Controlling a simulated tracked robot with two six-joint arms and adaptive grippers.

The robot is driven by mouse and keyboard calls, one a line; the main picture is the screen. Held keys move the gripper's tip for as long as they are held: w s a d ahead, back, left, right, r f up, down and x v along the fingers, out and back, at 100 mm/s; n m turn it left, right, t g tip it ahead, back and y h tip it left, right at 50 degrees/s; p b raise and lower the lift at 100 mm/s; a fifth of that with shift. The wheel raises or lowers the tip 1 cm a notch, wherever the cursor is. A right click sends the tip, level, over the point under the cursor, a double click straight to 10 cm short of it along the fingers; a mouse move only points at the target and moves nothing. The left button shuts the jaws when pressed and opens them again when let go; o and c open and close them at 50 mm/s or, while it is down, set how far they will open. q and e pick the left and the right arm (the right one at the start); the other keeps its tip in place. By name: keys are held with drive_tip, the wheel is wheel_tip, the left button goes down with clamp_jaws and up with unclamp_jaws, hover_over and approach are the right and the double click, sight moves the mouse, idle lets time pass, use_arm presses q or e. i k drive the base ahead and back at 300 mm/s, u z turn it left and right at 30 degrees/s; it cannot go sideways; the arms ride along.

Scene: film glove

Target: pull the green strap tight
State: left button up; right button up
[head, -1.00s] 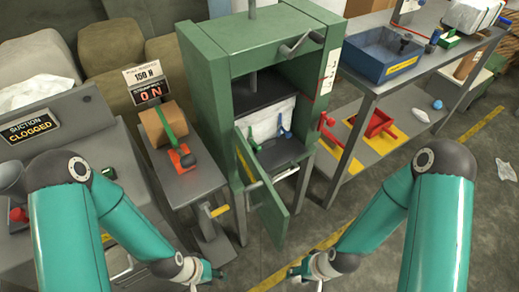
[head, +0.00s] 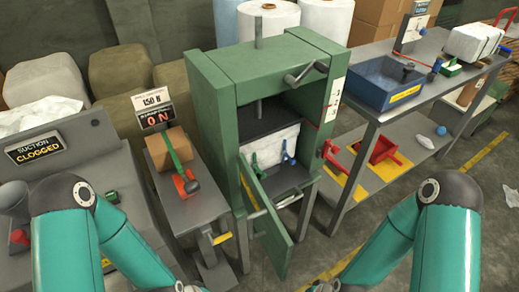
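A green strap (head: 173,151) runs over a brown cardboard box (head: 160,152) on a small grey stand (head: 190,210) left of the press. Its near end meets an orange-red piece (head: 182,183) with a dark round knob. A sign (head: 153,102) behind the box has a white upper panel, seemingly 150 N, and a red readout of 0 N. My two teal arms come in from the lower left and lower right. Both grippers are below the bottom edge of the picture, clear of the strap as far as I can see.
A green press (head: 215,120) stands in the middle, its door (head: 265,215) swung open toward me. A white bale (head: 270,145) is inside. A suction unit (head: 90,175) fills the left.

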sight(262, 175)
drive_tip(key=u, duration=0.2)
drive_tip(key=k, duration=0.5)
drive_tip(key=z, duration=0.55)
drive_tip(key=i, duration=0.15)
drive_tip(key=u, duration=2.35)
drive_tip(key=k, duration=1.1)
drive_tip(key=z, duration=1.2)
drive_tip(key=i, duration=1.1)
drive_tip(key=u, duration=0.15)
